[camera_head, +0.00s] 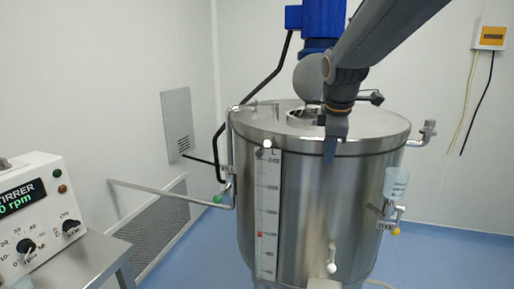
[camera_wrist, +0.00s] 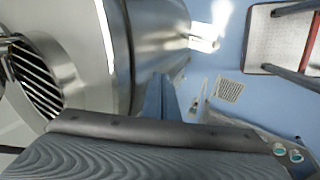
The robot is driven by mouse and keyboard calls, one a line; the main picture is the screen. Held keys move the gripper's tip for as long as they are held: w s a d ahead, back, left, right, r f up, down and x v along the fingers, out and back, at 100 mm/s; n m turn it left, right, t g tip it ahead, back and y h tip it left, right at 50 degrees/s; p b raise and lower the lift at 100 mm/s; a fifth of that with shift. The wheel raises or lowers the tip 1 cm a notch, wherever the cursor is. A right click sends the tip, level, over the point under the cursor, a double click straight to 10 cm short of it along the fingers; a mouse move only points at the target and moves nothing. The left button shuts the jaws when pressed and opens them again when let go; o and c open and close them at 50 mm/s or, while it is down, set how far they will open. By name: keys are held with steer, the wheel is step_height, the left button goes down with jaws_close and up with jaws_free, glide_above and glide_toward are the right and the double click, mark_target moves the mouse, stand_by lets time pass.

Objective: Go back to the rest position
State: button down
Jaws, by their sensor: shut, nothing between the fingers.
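My gripper (camera_head: 330,150) is shut and empty. It points down in front of the upper front edge of a large stainless steel tank (camera_head: 335,205), near the lid rim; I cannot tell whether it touches. My grey arm reaches in from the upper right and hides part of the lid (camera_head: 385,125). In the wrist view the tank's curved metal side (camera_wrist: 150,50) fills the upper middle, and my gripper (camera_wrist: 165,95) shows as a narrow blue-grey shape close to it.
A blue motor (camera_head: 318,18) stands above the lid. A stirrer control box (camera_head: 40,215) sits on a metal table at the left. Pipes and valves (camera_head: 222,198) stick out from the tank's sides. A level scale (camera_head: 268,210) runs down its front. Blue floor (camera_head: 450,265) is free at the right.

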steer(key=s+f+m+g+b, duration=0.3)
steer(key=s+f+m, duration=1.2)
steer(key=s+f, duration=0.7)
steer(key=shift+f+y, duration=0.4)
steer(key=shift+f, duration=0.4)
steer(key=shift+w+a, duration=0.1)
